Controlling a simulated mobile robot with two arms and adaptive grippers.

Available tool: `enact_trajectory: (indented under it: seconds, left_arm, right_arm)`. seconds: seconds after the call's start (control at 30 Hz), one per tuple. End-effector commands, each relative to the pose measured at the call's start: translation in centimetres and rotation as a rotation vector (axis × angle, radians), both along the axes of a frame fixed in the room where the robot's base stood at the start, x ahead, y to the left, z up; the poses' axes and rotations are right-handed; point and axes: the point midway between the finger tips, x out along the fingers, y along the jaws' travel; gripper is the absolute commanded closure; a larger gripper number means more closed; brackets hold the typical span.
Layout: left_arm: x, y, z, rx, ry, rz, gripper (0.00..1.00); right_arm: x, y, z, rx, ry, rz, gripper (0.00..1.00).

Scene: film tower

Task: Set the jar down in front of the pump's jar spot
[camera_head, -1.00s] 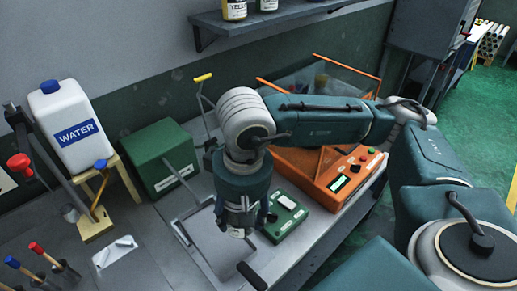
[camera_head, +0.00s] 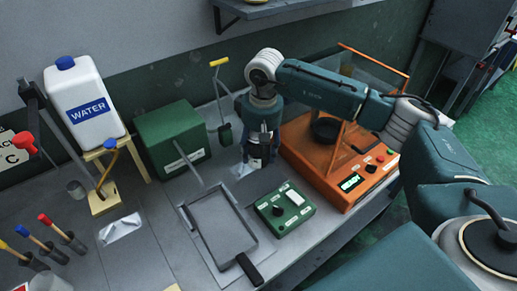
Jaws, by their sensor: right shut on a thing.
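My right gripper (camera_head: 258,138) points straight down over the back of the bench and is shut on a small jar. The jar (camera_head: 255,163) shows only as a pale and dark piece below the fingers; the rest is hidden by them. It is low near the bench top, but I cannot tell whether it touches. A yellow-handled upright device (camera_head: 225,133), which looks like the pump, stands just left of the gripper, apart from it. I cannot make out its jar spot. My left gripper is not in view.
A green box (camera_head: 170,140) stands left of the pump. A grey long-handled tray (camera_head: 222,225) and a green control box (camera_head: 285,210) lie in front. An orange machine (camera_head: 340,170) is close on the right. A water can (camera_head: 85,105) stands at the left.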

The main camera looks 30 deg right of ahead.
Motion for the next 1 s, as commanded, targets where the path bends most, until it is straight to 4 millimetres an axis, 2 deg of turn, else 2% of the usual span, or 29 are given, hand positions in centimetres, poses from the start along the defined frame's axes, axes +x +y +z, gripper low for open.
enact_trajectory:
  seconds: [0.2, 0.53, 0.7, 1.0]
  left_arm:
    - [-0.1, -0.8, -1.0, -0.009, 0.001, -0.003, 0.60]
    - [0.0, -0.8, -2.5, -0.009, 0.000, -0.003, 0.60]
    - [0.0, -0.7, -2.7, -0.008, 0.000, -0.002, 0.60]
    - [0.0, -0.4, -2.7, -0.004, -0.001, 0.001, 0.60]
  right_arm:
    - [0.0, 0.0, -2.0, 0.000, -0.001, 0.000, 0.92]
    - [0.0, 0.1, -5.4, 0.001, 0.000, -0.001, 0.92]
    - [0.0, 0.1, -6.1, 0.000, -0.003, -0.001, 0.92]
    - [0.0, 0.1, -6.1, 0.000, -0.003, -0.001, 0.92]
